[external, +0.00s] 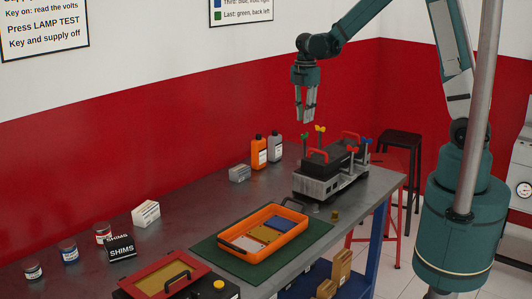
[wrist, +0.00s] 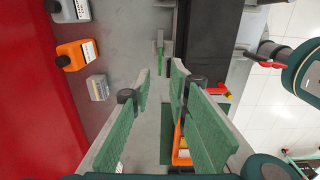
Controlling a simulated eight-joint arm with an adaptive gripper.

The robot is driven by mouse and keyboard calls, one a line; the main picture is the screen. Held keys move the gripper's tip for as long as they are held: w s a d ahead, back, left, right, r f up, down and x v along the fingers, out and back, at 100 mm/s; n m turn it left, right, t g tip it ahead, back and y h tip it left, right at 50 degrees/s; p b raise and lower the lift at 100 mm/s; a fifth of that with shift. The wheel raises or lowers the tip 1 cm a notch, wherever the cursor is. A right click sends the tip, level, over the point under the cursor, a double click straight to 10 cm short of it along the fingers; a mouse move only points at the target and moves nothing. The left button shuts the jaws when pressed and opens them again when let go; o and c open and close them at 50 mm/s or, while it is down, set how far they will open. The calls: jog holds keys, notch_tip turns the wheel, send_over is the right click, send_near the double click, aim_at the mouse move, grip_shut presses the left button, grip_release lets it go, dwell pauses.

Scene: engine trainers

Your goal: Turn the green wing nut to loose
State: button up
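In the wrist view the green wing nut (wrist: 160,47) shows beside the dark cover, beyond the fingertips. My gripper (external: 304,119) hangs pointing down above the green nut, apart from it. In the wrist view my gripper (wrist: 162,72) has its green-padded fingers apart with nothing between them. Whether the nut is tight or loose cannot be told.
Orange (external: 259,152) and grey (external: 275,148) bottles stand behind left. An orange tray (external: 265,232) lies in front on a green mat.

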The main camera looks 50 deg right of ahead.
jog(key=shift+f, duration=3.65)
grip_shut()
